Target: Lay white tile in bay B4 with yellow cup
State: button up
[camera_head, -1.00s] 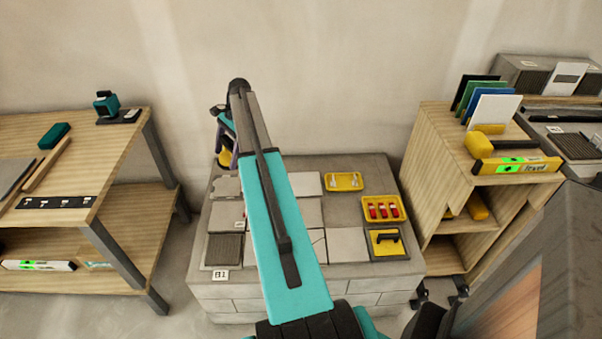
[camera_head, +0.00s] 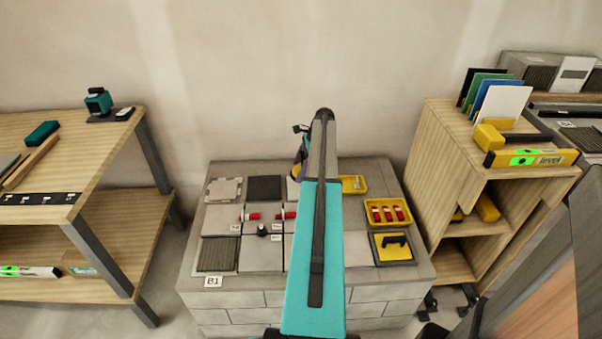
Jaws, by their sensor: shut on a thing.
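My gripper (camera_head: 299,165) is over the far middle of the grey block bench (camera_head: 300,297), partly hidden by my teal arm. It is shut on what looks like the yellow cup (camera_head: 297,172), of which only a small yellow part shows. A white tile (camera_head: 502,104) stands in a rack on the right shelf unit, in front of blue, green and black ones. The bench top has pale tiles and dark ridged bays; a label in front reads B1 (camera_head: 213,281). My arm covers part of the bays, and I cannot make out B4.
Red clips (camera_head: 250,216) and a black knob (camera_head: 262,229) sit on the tile joints. Yellow trays (camera_head: 388,226) line the bench's right side. A yellow level (camera_head: 530,158) lies on the right shelf unit. A wooden table (camera_head: 90,150) stands at left.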

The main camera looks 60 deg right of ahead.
jog(key=shift+s+d+f, duration=0.2)
jog(key=shift+s+d, duration=0.15)
jog(key=shift+f, duration=0.1)
jog(key=shift+f+b, duration=2.8)
jog(key=shift+f, duration=0.4)
jog(key=shift+f, duration=0.15)
jog(key=o, duration=1.1)
jog(key=p+v, duration=0.1)
jog(key=v, duration=1.2)
jog(key=shift+s+r+p, duration=0.15)
jog(key=shift+r+p, duration=0.2)
jog(key=shift+p, duration=0.05)
